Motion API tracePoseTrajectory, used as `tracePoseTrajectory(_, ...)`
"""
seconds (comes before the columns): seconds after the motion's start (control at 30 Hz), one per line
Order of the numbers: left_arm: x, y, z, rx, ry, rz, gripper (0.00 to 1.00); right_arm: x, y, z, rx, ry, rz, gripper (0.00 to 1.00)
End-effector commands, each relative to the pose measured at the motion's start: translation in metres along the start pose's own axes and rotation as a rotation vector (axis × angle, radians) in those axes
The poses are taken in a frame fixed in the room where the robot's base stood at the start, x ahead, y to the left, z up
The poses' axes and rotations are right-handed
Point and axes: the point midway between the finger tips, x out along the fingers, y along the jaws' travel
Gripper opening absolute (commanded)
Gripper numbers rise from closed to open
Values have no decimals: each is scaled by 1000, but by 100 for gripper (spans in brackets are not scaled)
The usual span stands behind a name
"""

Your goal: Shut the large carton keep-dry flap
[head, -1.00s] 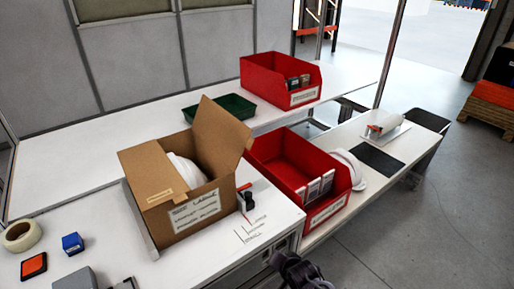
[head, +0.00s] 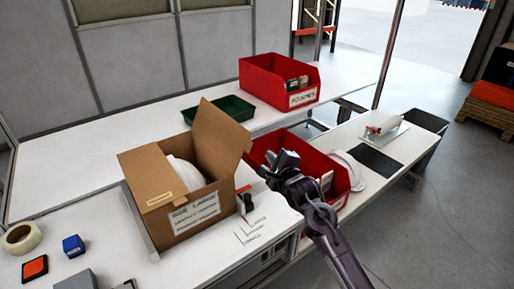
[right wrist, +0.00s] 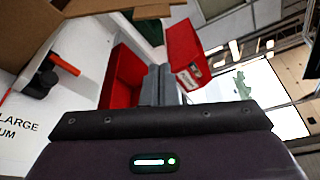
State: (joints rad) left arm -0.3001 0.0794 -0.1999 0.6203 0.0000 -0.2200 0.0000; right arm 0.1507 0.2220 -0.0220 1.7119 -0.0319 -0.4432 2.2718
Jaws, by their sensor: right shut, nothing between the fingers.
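The large carton (head: 170,200) stands on the white bench at the centre left in the head view. Its right-hand flap (head: 220,138) stands up and leans outward, and the left part of the top is covered by cardboard. A white helmet shell (head: 185,172) shows inside the opening. My right gripper (head: 275,160) is shut and empty, raised to the right of the carton and apart from the flap, in front of the near red bin. In the right wrist view, a carton flap (right wrist: 55,8) shows at the top left. My left gripper is not in view.
The near red bin (head: 340,200) holds white cards, with a white shell (head: 351,170) beside it. A red-handled tool (head: 246,201) lies right of the carton. A green tray (head: 232,108) and another red bin (head: 258,82) stand behind. Tape (head: 22,238) lies at front left.

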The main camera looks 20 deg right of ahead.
Motion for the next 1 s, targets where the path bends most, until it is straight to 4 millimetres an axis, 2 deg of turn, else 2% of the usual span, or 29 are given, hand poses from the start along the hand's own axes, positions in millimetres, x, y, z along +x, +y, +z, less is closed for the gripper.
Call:
tracePoseTrajectory(0.1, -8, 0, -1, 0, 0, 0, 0, 23, -3, 1, -2, 1, 0, 0)
tracePoseTrajectory(0.27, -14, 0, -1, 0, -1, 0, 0, 49, -3, 1, -3, 1, -1, 0)
tracePoseTrajectory(0.4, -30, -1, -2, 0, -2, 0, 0, 40, -4, 23, -3, -2, 1, 0)
tracePoseTrajectory(0.53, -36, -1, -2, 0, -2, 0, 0, 36, -2, 34, -2, -1, 1, 0)
tracePoseTrajectory(1.0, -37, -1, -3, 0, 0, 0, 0, 35, 1, 38, -2, 0, 0, 0)
